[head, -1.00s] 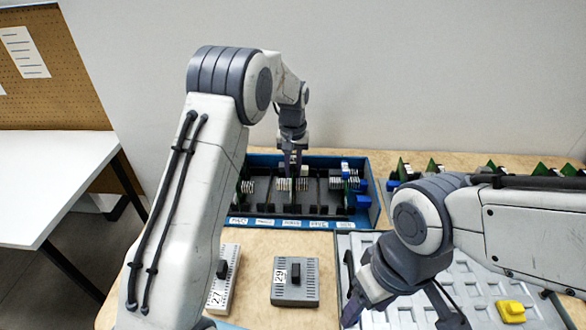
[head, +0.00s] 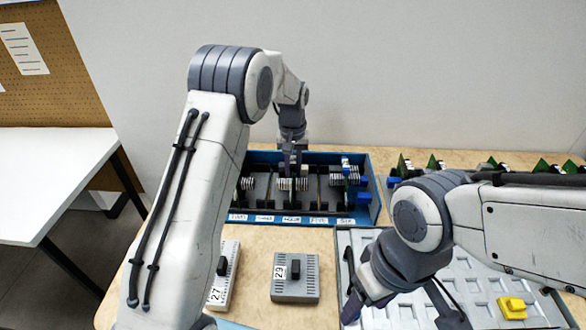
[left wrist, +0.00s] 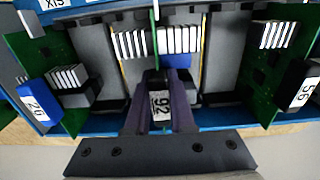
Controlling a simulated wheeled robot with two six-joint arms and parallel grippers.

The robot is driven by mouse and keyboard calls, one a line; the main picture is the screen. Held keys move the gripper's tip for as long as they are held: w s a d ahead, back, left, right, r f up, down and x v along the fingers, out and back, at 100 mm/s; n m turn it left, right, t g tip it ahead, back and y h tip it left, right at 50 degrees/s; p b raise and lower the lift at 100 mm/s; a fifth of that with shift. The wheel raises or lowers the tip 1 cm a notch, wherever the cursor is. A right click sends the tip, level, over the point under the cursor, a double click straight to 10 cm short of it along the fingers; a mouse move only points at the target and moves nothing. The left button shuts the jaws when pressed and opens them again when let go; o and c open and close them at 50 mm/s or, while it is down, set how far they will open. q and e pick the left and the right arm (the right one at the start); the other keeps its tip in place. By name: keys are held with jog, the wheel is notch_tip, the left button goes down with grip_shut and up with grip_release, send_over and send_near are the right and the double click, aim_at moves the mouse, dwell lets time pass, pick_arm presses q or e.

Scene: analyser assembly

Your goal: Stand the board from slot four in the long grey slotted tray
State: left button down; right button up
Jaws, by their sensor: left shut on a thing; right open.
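My left gripper (head: 292,158) reaches down into the blue crate (head: 262,158) at the back of the table. In the left wrist view the gripper (left wrist: 160,100) is shut on the black labelled handle of a board (left wrist: 153,35). The board's green edge shows between white connector rows, still among the crate's slots. Other green boards stand in the crate on the left (left wrist: 50,75) and right (left wrist: 270,85). My right gripper (head: 400,312) is open and empty over the light grey pocketed tray. Green boards (head: 433,163) stand in a row at the back right; their holder is largely hidden by my right arm.
The light grey pocketed tray (head: 475,262) lies at the front right with a yellow block (head: 512,308) on it. A grey module marked 29 (head: 296,285) and a pale module marked 27 (head: 226,277) stand before the crate. Bare tabletop lies between.

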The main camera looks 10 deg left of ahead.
aim_at(293, 161)
pick_arm(q)
jog(key=c, duration=0.6)
grip_release()
jog(key=shift+r+p, duration=0.2)
jog(key=shift+p, duration=0.25)
jog(key=shift+r+p, duration=1.75)
dwell(0.5)
jog(key=shift+r, duration=0.1)
jog(key=shift+r+p, duration=3.15)
jog(key=shift+r, duration=0.3)
